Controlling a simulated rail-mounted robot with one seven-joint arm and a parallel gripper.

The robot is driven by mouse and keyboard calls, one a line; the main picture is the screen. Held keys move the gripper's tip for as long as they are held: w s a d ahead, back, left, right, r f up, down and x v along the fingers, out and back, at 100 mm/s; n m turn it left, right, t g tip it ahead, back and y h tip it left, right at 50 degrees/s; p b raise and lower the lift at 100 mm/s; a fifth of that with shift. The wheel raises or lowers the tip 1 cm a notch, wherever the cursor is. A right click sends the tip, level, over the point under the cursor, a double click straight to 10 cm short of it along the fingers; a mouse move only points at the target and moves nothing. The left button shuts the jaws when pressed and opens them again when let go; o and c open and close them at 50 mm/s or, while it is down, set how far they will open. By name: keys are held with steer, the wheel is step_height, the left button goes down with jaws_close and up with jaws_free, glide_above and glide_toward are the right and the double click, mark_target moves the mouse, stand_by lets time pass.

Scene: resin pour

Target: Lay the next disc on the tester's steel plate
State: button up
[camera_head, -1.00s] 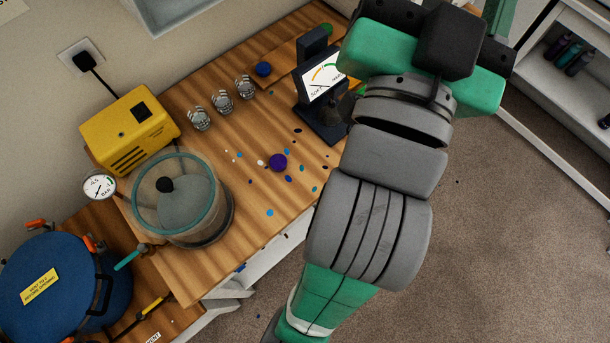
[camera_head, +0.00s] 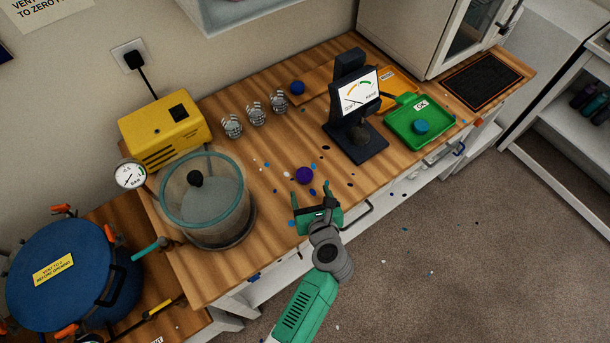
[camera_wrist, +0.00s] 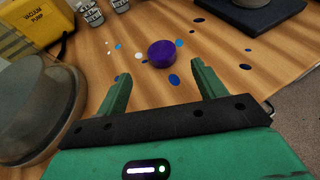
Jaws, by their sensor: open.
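A purple disc (camera_head: 304,175) lies flat on the wooden bench among small resin drips. My gripper (camera_head: 311,191) is open and empty at the bench's front edge, its fingers pointing toward this disc. In the wrist view the purple disc (camera_wrist: 162,53) lies just beyond the fingertips, centred between them and not gripped. The tester (camera_head: 357,98), dark with a dial screen, stands further back to the right. I see no disc on its dark base (camera_head: 364,149), but the steel plate is hard to make out.
A green OK tray (camera_head: 438,137) holds a teal disc (camera_head: 422,127); an orange tray (camera_head: 398,82) is behind it. Several cups (camera_head: 256,114) stand at the back. A clear vacuum chamber (camera_head: 207,200) and yellow pump (camera_head: 166,130) are left. Bench between chamber and tester is mostly clear.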

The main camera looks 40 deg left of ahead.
mark_target(305, 176)
steer(key=b+x, duration=0.1)
steer(key=x, duration=0.6)
steer(key=shift+w+a+b, duration=0.3)
steer(key=c, duration=1.1)
steer(key=shift+c, duration=0.2)
steer(key=shift+r, duration=0.15)
